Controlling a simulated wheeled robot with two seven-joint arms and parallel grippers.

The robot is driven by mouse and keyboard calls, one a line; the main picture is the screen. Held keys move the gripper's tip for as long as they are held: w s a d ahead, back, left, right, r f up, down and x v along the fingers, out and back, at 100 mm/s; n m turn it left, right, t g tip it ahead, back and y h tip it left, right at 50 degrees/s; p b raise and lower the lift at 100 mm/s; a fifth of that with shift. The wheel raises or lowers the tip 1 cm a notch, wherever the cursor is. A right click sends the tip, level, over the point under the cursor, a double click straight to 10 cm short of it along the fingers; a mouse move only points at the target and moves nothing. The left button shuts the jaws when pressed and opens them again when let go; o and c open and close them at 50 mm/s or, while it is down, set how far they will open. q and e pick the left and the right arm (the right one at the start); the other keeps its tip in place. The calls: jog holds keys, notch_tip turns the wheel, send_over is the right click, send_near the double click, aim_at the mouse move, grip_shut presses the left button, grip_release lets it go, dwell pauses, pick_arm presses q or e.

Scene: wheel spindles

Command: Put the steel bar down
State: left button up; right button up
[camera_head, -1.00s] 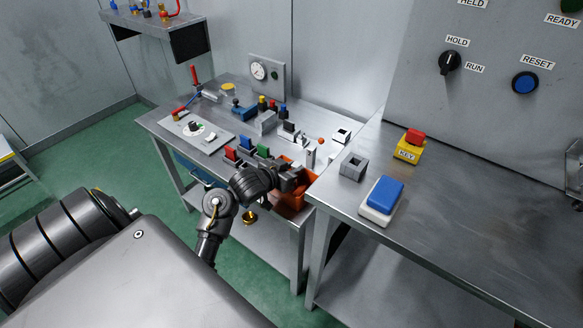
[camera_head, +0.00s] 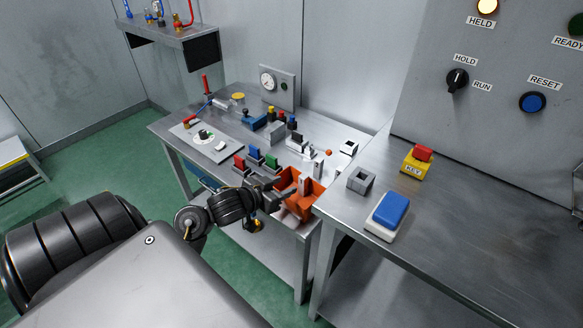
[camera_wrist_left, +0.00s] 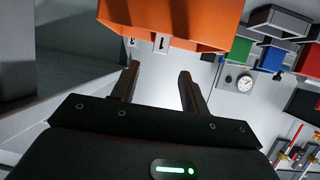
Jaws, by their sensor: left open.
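My left gripper (camera_head: 284,199) is beside the orange bin (camera_head: 312,208) at the front right corner of the far bench. In the left wrist view its two fingers (camera_wrist_left: 160,88) are apart with nothing between them. The orange bin (camera_wrist_left: 180,22) fills the top of that view, with labels 3 and 1 near it. A slim grey upright piece (camera_head: 304,188) shows in the bin; it may be the steel bar, but it is too small to be sure. My right gripper is not in view.
Red, blue and green bins (camera_head: 255,160) line the bench's front edge left of the gripper. Several small fixtures and a gauge (camera_head: 268,81) stand behind.

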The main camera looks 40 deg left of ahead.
pick_arm(q)
jog(key=v, duration=0.3)
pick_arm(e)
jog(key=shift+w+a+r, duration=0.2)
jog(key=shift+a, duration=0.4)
